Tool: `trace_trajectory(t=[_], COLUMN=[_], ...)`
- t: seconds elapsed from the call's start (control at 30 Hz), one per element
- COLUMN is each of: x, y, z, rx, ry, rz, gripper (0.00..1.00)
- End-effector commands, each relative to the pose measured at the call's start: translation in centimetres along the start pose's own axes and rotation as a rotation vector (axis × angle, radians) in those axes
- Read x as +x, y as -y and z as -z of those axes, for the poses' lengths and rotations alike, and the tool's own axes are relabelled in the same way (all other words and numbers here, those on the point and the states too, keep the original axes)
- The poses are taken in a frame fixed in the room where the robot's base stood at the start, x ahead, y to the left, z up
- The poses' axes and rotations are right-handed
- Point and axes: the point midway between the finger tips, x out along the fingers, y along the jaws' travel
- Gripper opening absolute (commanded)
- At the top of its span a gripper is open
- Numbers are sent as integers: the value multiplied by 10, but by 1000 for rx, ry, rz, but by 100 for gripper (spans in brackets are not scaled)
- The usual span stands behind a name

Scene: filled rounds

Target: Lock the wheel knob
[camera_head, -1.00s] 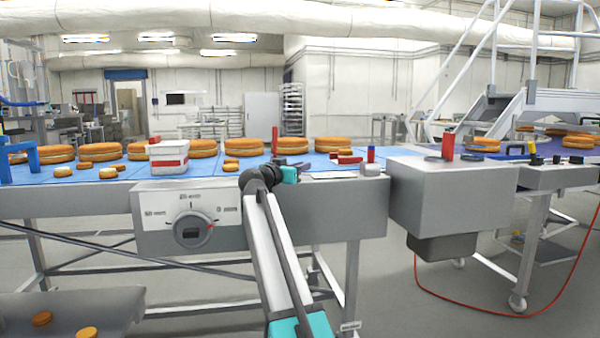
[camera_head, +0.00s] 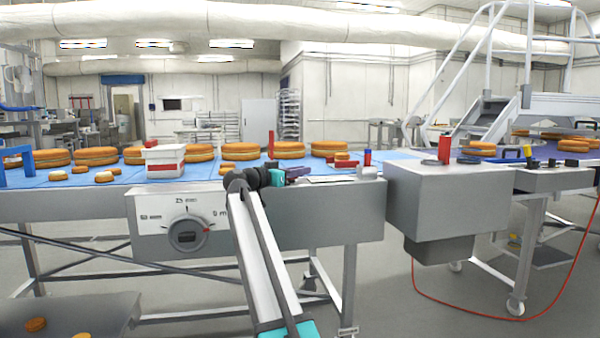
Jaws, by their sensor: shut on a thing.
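The wheel knob that shows is a round grey dial (camera_head: 188,235) on the front panel, with a dark centre and a red pointer mark at its right edge. Scale labels in mm surround it, and the mark sits near the 0 label. My gripper (camera_head: 286,175) is at the end of my arm, right of and above the dial, over the conveyor's front edge. It is apart from the dial. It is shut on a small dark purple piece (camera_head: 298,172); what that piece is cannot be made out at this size.
A large grey housing (camera_head: 450,205) lies to the right.

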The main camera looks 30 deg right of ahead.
Motion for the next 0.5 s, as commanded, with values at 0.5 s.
trace_trajectory(t=[0.5], x=[-1], y=[0], z=[-1], rx=[0], ry=[2], rz=[0], gripper=[34])
